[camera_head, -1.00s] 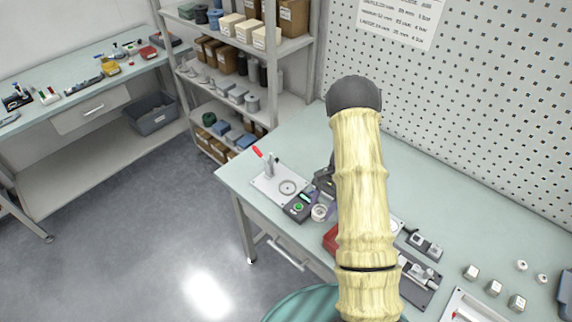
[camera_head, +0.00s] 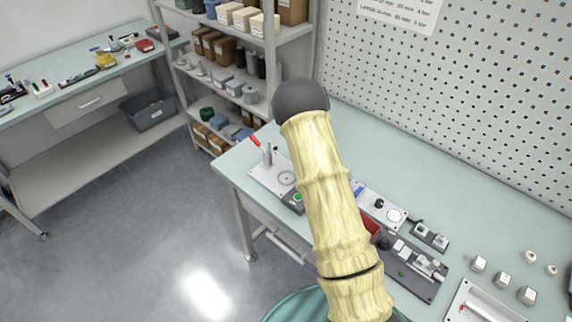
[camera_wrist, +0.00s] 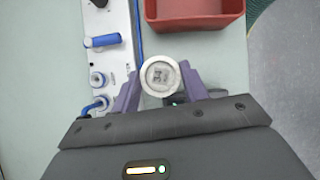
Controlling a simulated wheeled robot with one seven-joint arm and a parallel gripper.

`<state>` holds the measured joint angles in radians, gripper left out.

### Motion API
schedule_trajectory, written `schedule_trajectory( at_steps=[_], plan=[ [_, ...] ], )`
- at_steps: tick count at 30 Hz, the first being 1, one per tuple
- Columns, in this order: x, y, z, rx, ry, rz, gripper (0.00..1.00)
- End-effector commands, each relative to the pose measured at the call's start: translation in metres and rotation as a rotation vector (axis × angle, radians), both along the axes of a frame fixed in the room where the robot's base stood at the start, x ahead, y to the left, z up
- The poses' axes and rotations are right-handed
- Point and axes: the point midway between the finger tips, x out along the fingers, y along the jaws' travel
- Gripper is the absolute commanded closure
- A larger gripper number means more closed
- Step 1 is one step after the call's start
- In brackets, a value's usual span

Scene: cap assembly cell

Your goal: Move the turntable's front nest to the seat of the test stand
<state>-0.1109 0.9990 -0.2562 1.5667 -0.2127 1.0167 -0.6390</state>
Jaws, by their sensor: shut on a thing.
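In the wrist view, my gripper (camera_wrist: 160,90) is shut, its purple fingers on both sides of a round nest (camera_wrist: 146,86). The nest has a pale rim and a grey piece with dark marks inside. It is over bare tabletop, beside a white panel with a blue knob (camera_wrist: 101,41) and hose fittings. That panel looks like the test stand (camera_head: 366,204), which in the head view has a round pale disc (camera_head: 394,215) and a black knob. My arm hides the gripper and nest in the head view. I cannot make out the turntable for certain.
A red bin (camera_wrist: 196,14) lies just beyond the nest in the wrist view. In the head view, a plate with a red lever (camera_head: 255,141) stands at the table's left end. A dark fixture (camera_head: 420,285) and several small blocks lie to the right. The back of the table is clear.

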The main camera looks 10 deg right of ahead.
Motion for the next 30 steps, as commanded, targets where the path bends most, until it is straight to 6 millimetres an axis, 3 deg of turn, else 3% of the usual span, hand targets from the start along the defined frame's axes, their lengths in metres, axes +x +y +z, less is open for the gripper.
schedule_trajectory(
  at_steps=[5, 9, 15, 20, 30],
  plan=[
    [0.042, 0.018, 0.003, 0.0, -0.003, 0.646, 0.78],
    [0.074, 0.044, 0.011, 0.001, -0.004, 1.141, 0.78],
    [0.105, 0.09, 0.023, 0.001, -0.004, 1.709, 0.78],
    [0.111, 0.105, 0.027, 0.002, 0.001, 1.874, 0.78],
    [0.112, 0.106, 0.027, 0.002, 0.001, 1.88, 0.78]
  ],
)
